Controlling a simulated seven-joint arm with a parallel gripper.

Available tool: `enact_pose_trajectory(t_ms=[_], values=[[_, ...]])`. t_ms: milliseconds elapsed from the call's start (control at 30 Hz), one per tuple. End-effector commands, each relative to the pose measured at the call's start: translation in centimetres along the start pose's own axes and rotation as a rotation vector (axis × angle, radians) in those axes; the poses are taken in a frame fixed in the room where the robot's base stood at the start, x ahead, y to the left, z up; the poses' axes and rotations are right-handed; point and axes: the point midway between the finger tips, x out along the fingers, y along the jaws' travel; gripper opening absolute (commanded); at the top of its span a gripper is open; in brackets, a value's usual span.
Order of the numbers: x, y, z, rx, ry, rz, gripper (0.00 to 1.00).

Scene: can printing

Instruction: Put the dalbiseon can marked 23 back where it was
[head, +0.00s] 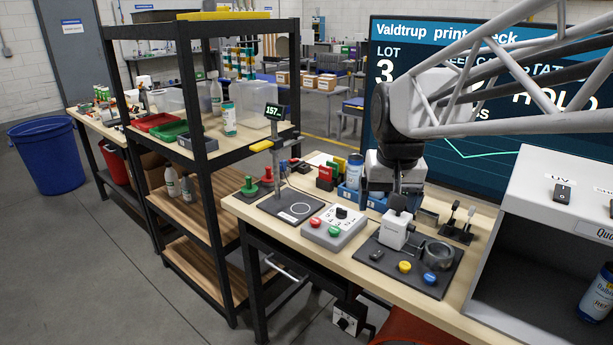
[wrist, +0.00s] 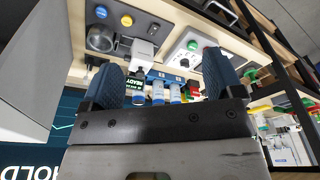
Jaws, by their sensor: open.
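My gripper (wrist: 160,66) is open and empty in the wrist view, its two dark blue fingers spread apart. In the head view it is small and dark below my arm, above the white printing device (head: 395,230). Blue-and-white cans (wrist: 158,92) show between the fingers in the wrist view, beyond the gripper. In the head view one such can (head: 354,171) stands by the blue bins at the bench's back. Another can (head: 229,119) stands on the rack shelf, and one (head: 597,293) stands in the booth at right. I cannot read the number 23 on any can.
On the bench are a dark scale plate (head: 299,208) with display 157, a grey button box (head: 335,228), and a black base with a round grey holder (head: 438,255). The white booth (head: 550,215) bounds the right side. A large screen stands behind.

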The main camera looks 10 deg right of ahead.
Motion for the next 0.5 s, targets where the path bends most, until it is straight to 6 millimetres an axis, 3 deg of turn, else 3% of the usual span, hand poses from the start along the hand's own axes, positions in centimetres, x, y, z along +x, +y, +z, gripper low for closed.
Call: enact_pose_trajectory(t_ms=[33, 300, 500], values=[[0.1, -0.1, 1.8, -0.011, 0.006, -0.001, 0.86], [1.8, -0.2, 9.9, -0.066, 0.035, -0.006, 0.86], [3.4, -0.1, 14.9, -0.101, 0.053, -0.01, 0.86]])
